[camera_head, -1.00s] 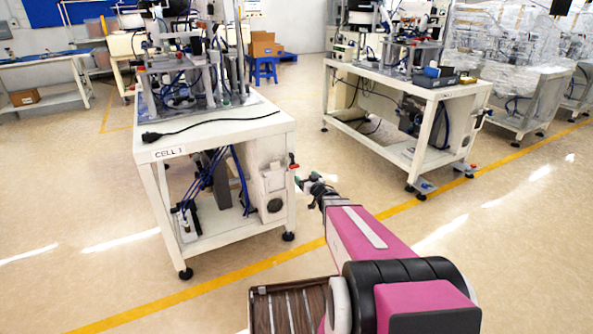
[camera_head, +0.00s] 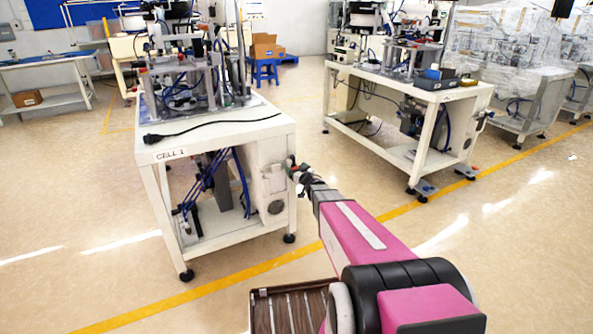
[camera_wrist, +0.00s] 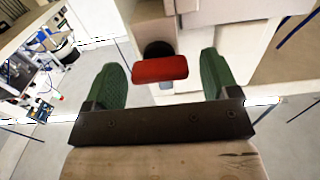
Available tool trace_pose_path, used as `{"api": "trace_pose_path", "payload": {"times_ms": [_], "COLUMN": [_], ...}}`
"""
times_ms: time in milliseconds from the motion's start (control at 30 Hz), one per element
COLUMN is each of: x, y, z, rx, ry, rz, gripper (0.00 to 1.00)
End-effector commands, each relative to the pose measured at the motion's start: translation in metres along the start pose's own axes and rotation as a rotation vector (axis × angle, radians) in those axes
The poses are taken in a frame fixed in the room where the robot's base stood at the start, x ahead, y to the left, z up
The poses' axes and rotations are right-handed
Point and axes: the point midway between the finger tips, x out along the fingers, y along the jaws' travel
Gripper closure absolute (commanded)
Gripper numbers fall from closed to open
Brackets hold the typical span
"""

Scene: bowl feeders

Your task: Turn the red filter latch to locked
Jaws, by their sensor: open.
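The red filter latch (camera_wrist: 160,69) shows in the wrist view as a red bar lying crosswise, in front of a dark round part on a pale housing. My gripper (camera_wrist: 163,80) has its two green fingers apart, one on each side of the latch, with a gap at both ends. The fingers do not touch it. In the head view my gripper (camera_head: 293,168) is at the right side of the CELL 1 table, by the pale box under the tabletop. It hides most of the latch there.
The CELL 1 table (camera_head: 230,129) carries machinery and a black cable (camera_head: 210,127). Its front right leg (camera_head: 290,210) is close to my gripper. A second table (camera_head: 400,85) stands at the right. The floor between them is clear.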

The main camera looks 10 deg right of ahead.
Motion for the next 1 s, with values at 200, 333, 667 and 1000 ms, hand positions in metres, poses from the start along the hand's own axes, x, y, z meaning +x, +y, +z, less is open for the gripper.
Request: {"api": "trace_pose_path", "payload": {"times_ms": [200, 333, 667, 1000], "x": [-0.0003, -0.0004, -0.0006, -0.0006], "y": [-0.0001, -0.0001, -0.0005, -0.0017], "z": [0.0000, 0.0000, 0.0000, 0.0004], "rx": [0.000, 0.000, -0.068, -0.327], "ry": [0.000, 0.000, 0.000, 0.001], "rz": [0.000, 0.000, 0.000, 0.000], "gripper": [0.65, 0.68, 0.68, 0.68]}}
